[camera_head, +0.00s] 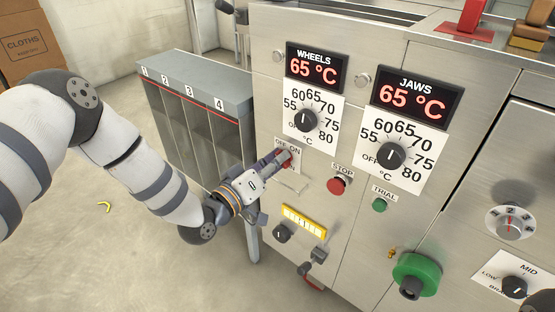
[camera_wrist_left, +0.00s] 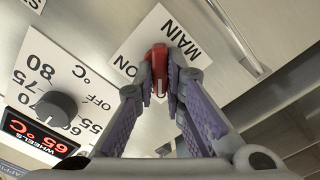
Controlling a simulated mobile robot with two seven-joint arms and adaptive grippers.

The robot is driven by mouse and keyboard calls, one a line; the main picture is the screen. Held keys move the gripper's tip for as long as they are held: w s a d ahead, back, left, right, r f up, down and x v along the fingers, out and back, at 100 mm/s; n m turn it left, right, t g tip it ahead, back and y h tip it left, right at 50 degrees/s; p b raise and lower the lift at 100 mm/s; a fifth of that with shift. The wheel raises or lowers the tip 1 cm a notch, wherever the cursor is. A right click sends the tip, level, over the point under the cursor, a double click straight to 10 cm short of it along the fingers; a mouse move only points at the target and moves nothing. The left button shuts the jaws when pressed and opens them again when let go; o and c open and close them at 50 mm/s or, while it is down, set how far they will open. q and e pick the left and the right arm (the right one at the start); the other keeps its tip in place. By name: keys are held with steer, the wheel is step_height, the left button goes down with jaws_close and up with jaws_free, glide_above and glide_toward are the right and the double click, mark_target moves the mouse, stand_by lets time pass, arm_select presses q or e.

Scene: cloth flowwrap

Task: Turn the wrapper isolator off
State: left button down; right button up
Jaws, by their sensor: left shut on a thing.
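The wrapper isolator is a small red handle (camera_wrist_left: 157,60) on a white label plate (camera_wrist_left: 140,45) marked MAIN and ON in the left wrist view. My left gripper (camera_head: 286,160) reaches the panel from the left. Its fingertips (camera_wrist_left: 158,85) are shut on the red handle, one on each side. Which mark the handle points to, I cannot tell. My right gripper is not clearly in view.
The red STOP button (camera_head: 337,186) and green TRIAL button (camera_head: 380,205) are right of the isolator. The WHEELS dial (camera_head: 303,120) and JAWS dial (camera_head: 391,155) are above, with displays at 65 °C. A grey slotted rack (camera_head: 193,84) stands close behind my left gripper.

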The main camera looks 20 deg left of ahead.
stand_by(0.5)
arm_select(q)
steer(key=c, duration=1.7)
jaws_free()
steer(key=shift+o, duration=0.2)
steer(key=v, duration=1.2)
